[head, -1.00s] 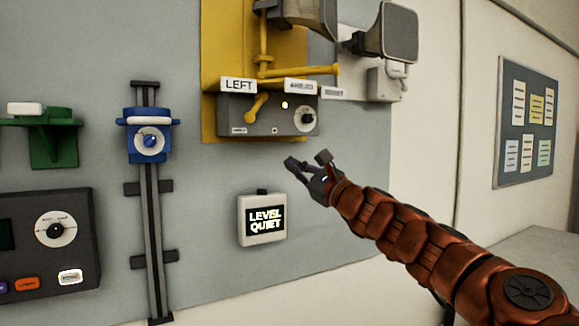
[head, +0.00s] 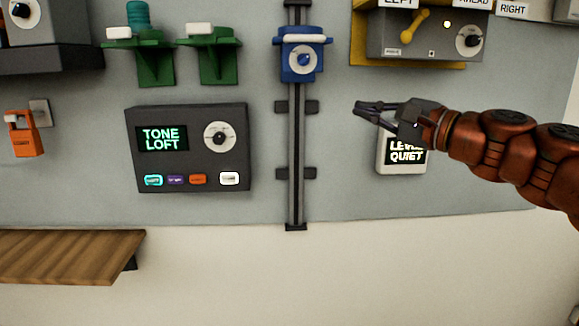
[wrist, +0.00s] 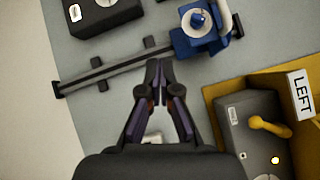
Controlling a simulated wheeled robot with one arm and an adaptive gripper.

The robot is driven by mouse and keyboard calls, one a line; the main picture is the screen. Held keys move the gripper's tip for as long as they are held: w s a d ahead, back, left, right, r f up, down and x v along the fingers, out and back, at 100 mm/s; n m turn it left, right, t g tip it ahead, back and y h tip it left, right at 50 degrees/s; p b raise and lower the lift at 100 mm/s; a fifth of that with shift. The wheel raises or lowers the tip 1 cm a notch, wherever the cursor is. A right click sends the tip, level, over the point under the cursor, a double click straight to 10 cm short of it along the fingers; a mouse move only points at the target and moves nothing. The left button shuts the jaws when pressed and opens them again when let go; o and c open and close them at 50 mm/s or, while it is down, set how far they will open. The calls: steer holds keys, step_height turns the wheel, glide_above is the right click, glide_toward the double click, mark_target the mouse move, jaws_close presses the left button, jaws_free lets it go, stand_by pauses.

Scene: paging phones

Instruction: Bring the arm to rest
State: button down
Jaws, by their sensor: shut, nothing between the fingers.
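My gripper (head: 362,112) is in front of the wall panel (head: 340,190) at the right of the head view, with its fingers pointing left. Its fingertips are together and empty in the wrist view (wrist: 159,68). The gripper and wrist partly cover the small white box (head: 401,165) with a screen that reads LEVEL QUIET. The fingers look apart from the rail (head: 295,150) to their left. My copper arm stretches in from the right edge.
A blue slider unit (head: 301,70) sits high on the rail. A grey box (head: 428,38) with a yellow lever is above my gripper. A dark TONE LOFT box (head: 187,180), green brackets (head: 154,62) and an orange padlock-like item (head: 24,136) are left. A wooden shelf (head: 65,255) juts out low left.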

steer(key=s+a+f+n+g+h, duration=0.1)
steer(key=s+a+f+n+g, duration=0.45)
steer(key=s+a+f, duration=0.4)
steer(key=s+a+f+n+g+h, duration=0.1)
steer(key=s+f+n+g+h, duration=0.15)
steer(key=f, duration=0.45)
steer(key=s+a+f+n+g+h, duration=0.1)
steer(key=s+f+n+h, duration=0.1)
steer(key=s+f, duration=0.35)
steer(key=s+d+f+n+g+h+p, duration=0.1)
steer(key=s+d+f+g+h, duration=0.5)
steer(key=s+d+f, duration=0.9)
step_height(320, 180, down, 3)
steer(key=s+n+h, duration=0.1)
steer(key=s, duration=0.1)
steer(key=shift+s+n+g, duration=0.3)
steer(key=shift+s+n, duration=0.05)
steer(key=shift+n, duration=0.05)
